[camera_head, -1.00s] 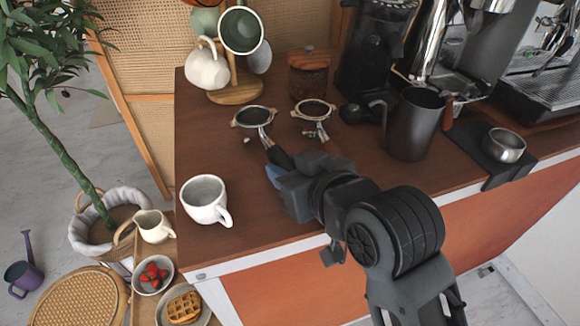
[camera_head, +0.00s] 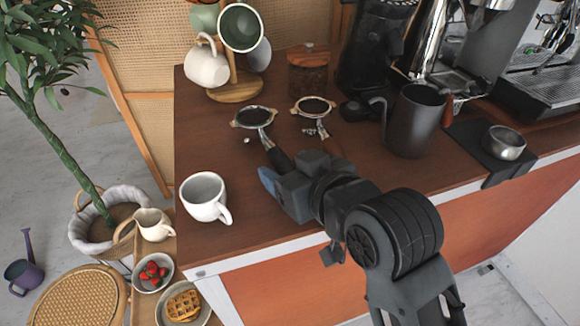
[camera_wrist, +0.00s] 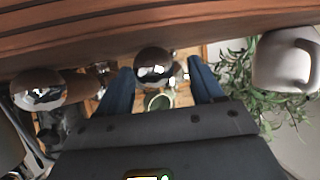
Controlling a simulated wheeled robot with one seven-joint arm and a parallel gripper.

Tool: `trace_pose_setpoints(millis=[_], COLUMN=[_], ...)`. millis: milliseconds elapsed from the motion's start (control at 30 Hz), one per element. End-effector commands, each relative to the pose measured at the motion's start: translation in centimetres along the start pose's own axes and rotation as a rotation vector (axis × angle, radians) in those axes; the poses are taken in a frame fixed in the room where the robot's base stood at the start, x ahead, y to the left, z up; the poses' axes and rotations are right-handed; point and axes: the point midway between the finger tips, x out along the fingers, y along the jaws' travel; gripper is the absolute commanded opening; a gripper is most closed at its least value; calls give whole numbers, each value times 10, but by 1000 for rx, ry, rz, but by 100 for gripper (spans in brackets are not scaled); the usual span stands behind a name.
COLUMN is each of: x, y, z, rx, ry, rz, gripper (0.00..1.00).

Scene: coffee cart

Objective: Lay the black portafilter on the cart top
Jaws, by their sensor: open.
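The black portafilter (camera_head: 254,118) lies on the brown cart top (camera_head: 225,150), its basket towards the back and its black handle (camera_head: 279,159) towards my gripper. My gripper (camera_head: 276,172) is open at the handle's near end, low over the cart top. One blue finger shows left of the handle; the other is hidden in the head view. In the wrist view, which is upside down, the shiny basket (camera_wrist: 154,66) shows between the two spread fingers. I cannot tell whether a finger touches the handle.
A second portafilter (camera_head: 313,107) with a reddish handle lies close to the right. A white mug (camera_head: 204,197) stands left of my gripper. A dark pitcher (camera_head: 414,125) stands to the right, a mug tree (camera_head: 236,92) at the back. The left part of the top is fairly clear.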

Motion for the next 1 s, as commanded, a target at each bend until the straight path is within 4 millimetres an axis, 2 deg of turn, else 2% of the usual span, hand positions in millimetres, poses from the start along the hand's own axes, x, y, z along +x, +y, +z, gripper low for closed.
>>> trace_pose_setpoints(millis=[133, 233, 500, 633, 800, 1000], x=[-1, -10, -54, -70, -78, -78], y=[0, 0, 0, 0, 0, 0], z=[2, 2, 1, 1, 0, 0], rx=[0, 1, 1, 0, 0, 0], ry=[-5, -4, -1, -1, 0, 0], rz=[0, 0, 0, 1, 1, 0], gripper=[67, 67, 67, 67, 67, 67])
